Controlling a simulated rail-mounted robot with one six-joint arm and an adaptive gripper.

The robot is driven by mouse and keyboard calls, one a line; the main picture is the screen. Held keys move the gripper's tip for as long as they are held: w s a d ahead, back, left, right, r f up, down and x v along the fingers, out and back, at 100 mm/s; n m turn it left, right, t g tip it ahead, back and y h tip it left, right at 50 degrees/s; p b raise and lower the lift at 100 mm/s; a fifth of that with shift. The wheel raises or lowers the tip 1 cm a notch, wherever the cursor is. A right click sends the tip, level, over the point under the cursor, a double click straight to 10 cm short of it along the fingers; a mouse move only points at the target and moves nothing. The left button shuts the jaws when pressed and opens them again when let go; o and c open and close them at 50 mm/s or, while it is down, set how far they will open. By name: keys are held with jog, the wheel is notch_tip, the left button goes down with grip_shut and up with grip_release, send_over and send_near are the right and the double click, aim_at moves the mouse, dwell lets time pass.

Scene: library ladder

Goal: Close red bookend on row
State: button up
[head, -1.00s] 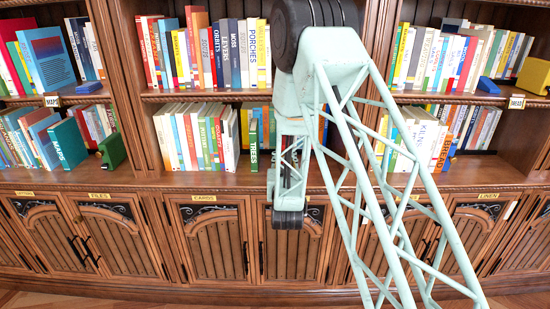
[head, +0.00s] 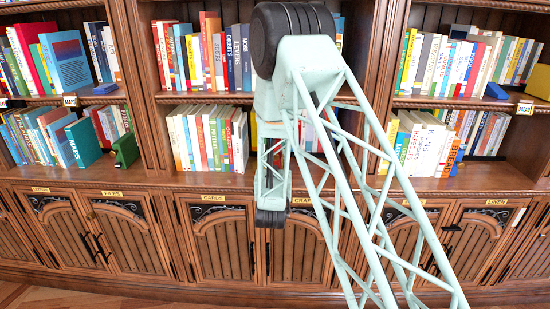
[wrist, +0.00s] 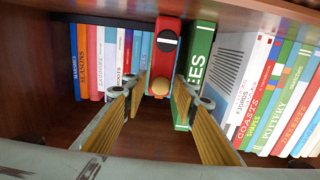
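The red bookend (wrist: 165,35) stands upright on the shelf in the wrist view, with a black disc, a white bar and a round tan knob low on its front. My gripper (wrist: 160,100) is open, its yellow-padded fingers to either side and nearer the camera, with the bookend ahead between them. The row of books (wrist: 110,62) stands to its left, ending in a light blue book; any gap is too small to tell. A green book (wrist: 198,65) stands close on its right.
Leaning books (wrist: 237,75) fill the shelf on the right in the wrist view. A wooden side wall (wrist: 35,75) stands at the left and a shelf board (wrist: 230,14) runs overhead. Bare shelf shows below the bookend.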

jog(key=shift+o, duration=0.4)
jog(key=s+a, duration=0.1)
jog(key=s, duration=1.1)
jog(key=shift+a, duration=0.15)
